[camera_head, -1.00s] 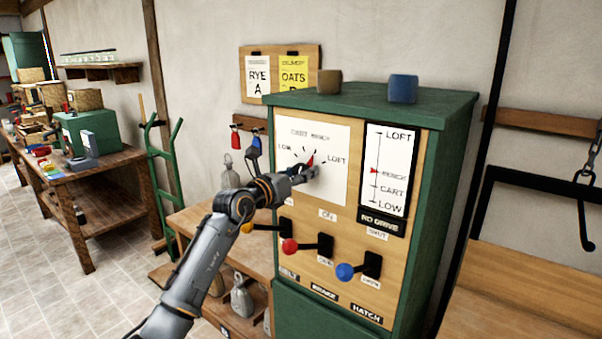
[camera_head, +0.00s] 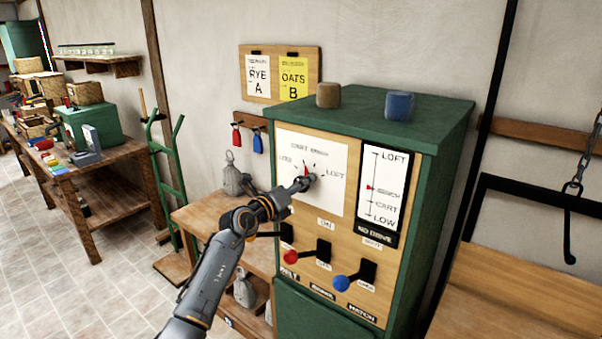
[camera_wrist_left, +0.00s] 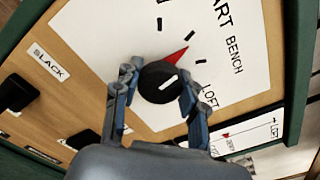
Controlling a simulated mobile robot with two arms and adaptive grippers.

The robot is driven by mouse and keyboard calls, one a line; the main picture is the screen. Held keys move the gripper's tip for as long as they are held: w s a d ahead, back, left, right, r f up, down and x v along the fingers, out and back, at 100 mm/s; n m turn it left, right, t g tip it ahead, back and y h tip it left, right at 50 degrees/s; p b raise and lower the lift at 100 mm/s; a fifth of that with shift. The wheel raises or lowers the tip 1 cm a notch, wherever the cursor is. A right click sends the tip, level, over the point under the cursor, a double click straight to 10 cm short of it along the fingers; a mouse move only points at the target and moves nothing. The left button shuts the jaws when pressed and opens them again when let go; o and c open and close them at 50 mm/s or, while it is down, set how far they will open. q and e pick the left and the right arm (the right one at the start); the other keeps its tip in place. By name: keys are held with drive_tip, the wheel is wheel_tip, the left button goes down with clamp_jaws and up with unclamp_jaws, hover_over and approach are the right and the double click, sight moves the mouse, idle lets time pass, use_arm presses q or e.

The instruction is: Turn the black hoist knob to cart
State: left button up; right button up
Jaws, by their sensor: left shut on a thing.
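The black hoist knob (camera_wrist_left: 158,84) sits on a white dial plate (camera_head: 330,200) marked LOW, CART, BENCH and LOFT. My left gripper (camera_wrist_left: 157,88) has a finger on either side of the knob and is shut on it; in the head view the gripper (camera_head: 304,183) hides most of the knob. The knob's red pointer (camera_wrist_left: 175,57) aims between two tick marks in the wrist view, and roughly upward in the head view. The height gauge (camera_head: 384,190) has a red marker near its BENCH line. My right gripper is out of view.
Below the dial, a red-knobbed lever (camera_head: 290,257) and a blue-knobbed lever (camera_head: 341,283) stick out of the panel. A brown block (camera_head: 328,95) and a blue block (camera_head: 399,105) sit on the green cabinet (camera_head: 440,150). A wooden bench (camera_head: 210,213) stands to the left.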

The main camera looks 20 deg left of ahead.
use_arm(q)
drive_tip(key=shift+n+p, duration=0.8)
drive_tip(key=shift+p, duration=0.05)
drive_tip(key=o, duration=1.2)
drive_tip(key=shift+c, duration=0.2)
drive_tip(key=v, duration=1.2)
